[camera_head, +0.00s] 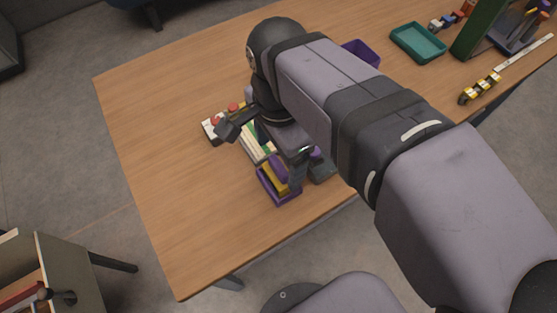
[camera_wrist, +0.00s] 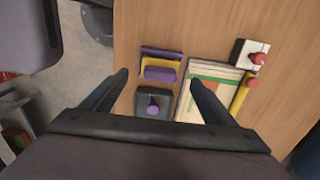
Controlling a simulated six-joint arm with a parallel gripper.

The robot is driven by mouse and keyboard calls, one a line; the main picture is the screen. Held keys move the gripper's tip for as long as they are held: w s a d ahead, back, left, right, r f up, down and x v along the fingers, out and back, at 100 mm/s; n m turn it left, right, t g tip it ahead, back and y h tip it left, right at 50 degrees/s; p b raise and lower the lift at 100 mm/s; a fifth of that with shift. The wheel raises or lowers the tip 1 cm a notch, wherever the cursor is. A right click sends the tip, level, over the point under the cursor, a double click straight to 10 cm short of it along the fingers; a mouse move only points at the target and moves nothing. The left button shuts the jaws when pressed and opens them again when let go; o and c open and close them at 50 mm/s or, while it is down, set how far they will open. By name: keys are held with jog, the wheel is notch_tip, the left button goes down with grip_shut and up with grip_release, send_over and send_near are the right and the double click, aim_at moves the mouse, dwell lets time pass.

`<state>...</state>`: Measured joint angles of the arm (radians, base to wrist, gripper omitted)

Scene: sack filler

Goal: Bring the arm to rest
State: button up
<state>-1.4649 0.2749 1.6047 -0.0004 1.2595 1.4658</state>
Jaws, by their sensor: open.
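My gripper (camera_wrist: 160,84) shows in the wrist view with its two fingers spread wide and nothing between them touching either finger. It is over the wooden table (camera_head: 150,120), above a group of small objects. In the head view my arm reaches in from the right, and my gripper (camera_head: 300,158) is partly hidden by my own arm. A purple box (camera_head: 280,196) with yellow and purple pieces sits just in front of it. A dark block with a purple knob (camera_wrist: 153,104) lies below the fingers in the wrist view.
A white block with a red knob (camera_wrist: 250,54) and a stack of flat sheets (camera_wrist: 213,84) lie beside the purple box. A teal tray (camera_head: 418,42), a purple bin (camera_head: 362,52) and a yellow toy row (camera_head: 480,88) stand farther right. The table's left part is clear.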

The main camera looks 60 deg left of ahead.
jog(key=shift+r, duration=1.2)
jog(key=w+d+f+p, duration=0.2)
jog(key=w+d, duration=0.7)
jog(key=w, duration=0.1)
jog(key=w+d+f+p, duration=0.1)
jog(key=w+d+f, duration=0.1)
jog(key=w+d, duration=0.75)
jog(key=s+d+f+p, duration=0.1)
jog(key=d+f, duration=0.1)
jog(key=d, duration=0.9)
jog(key=s+d+f+p, duration=0.1)
jog(key=d+f+p, duration=0.1)
jog(key=d, duration=0.9)
jog(key=shift+d+f, duration=0.25)
jog(key=shift+d, duration=0.15)
